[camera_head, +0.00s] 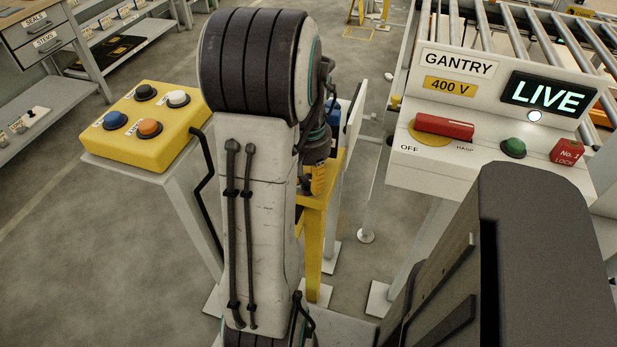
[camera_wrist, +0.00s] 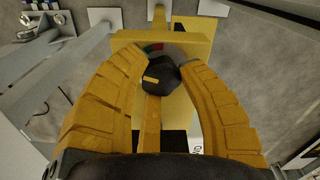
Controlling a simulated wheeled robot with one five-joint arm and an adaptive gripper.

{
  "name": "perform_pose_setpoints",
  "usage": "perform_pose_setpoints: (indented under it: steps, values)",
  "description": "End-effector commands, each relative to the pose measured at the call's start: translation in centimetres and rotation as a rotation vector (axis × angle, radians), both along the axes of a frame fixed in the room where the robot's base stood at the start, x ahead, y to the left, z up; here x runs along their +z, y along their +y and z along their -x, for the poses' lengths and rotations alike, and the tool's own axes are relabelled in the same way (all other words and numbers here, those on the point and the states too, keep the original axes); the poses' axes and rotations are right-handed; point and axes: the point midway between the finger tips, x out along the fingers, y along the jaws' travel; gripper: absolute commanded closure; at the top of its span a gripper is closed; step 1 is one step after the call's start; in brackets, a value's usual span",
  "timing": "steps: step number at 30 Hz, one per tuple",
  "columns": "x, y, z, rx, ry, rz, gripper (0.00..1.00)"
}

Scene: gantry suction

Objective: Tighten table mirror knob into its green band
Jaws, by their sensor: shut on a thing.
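The black knob (camera_wrist: 161,77) with a yellow pointer mark sits in the middle of the wrist view. My gripper (camera_wrist: 163,62) has its two yellow fingers closed around it, one on each side. Behind the knob, a small part of a dial band (camera_wrist: 153,47) shows green and red; the rest is hidden by the knob and fingers. I cannot tell where the pointer stands against the green. In the head view, my arm hides the knob, and only a bit of my gripper (camera_head: 318,180) shows beside a yellow stand (camera_head: 313,240).
A yellow button box (camera_head: 146,124) on a pedestal stands to the left. To the right is the gantry panel (camera_head: 455,62) with a lit LIVE display, a red handle (camera_head: 444,127) and a green button (camera_head: 513,147). Shelves (camera_head: 45,75) stand far left. Open floor lies between.

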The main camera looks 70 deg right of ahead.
Motion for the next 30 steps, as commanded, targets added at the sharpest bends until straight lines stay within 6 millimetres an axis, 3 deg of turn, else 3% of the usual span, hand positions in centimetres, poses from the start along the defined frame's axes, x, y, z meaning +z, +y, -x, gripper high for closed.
perform_pose_setpoints:
  steps: [10, 11, 19, 30]
  values:
    - [-0.31, 0.44, 0.08, -0.003, 0.002, -0.016, 0.96]
    - [-0.31, 0.44, 0.08, -0.003, 0.002, -0.016, 0.62]
    - [-0.17, 0.24, 0.05, -0.003, 0.001, -0.009, 0.38]
    - [0.55, 0.03, 0.01, -0.002, 0.001, -0.002, 0.37]
